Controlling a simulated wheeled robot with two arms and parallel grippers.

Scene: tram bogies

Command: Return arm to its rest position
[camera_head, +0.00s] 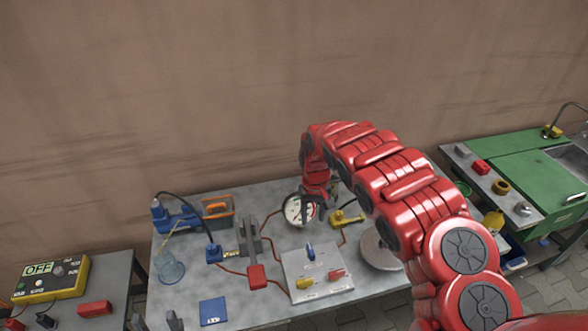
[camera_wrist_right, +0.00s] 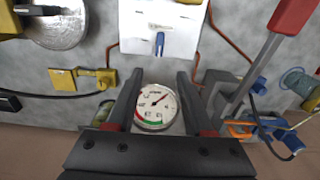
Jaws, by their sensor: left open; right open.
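My right arm (camera_head: 380,175), red and jointed, reaches in from the lower right over the table. Its gripper (camera_head: 312,207) points down beside a round white gauge (camera_head: 293,209) at the back of the table. In the right wrist view the two dark fingers of this gripper (camera_wrist_right: 158,80) are apart, with the gauge (camera_wrist_right: 155,107) showing between them. I cannot tell whether they touch it. Two dark fingertips of my left gripper (camera_head: 154,321) show apart at the bottom edge, front left of the table, with nothing seen between them.
The grey table (camera_head: 185,290) holds a white panel (camera_head: 320,287) with coloured levers, a lever tool with a red handle (camera_head: 257,277), a blue clamp (camera_head: 175,218) and a round metal disc (camera_head: 376,252). A yellow OFF box (camera_head: 52,280) stands left, a green sink bench (camera_head: 530,175) right.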

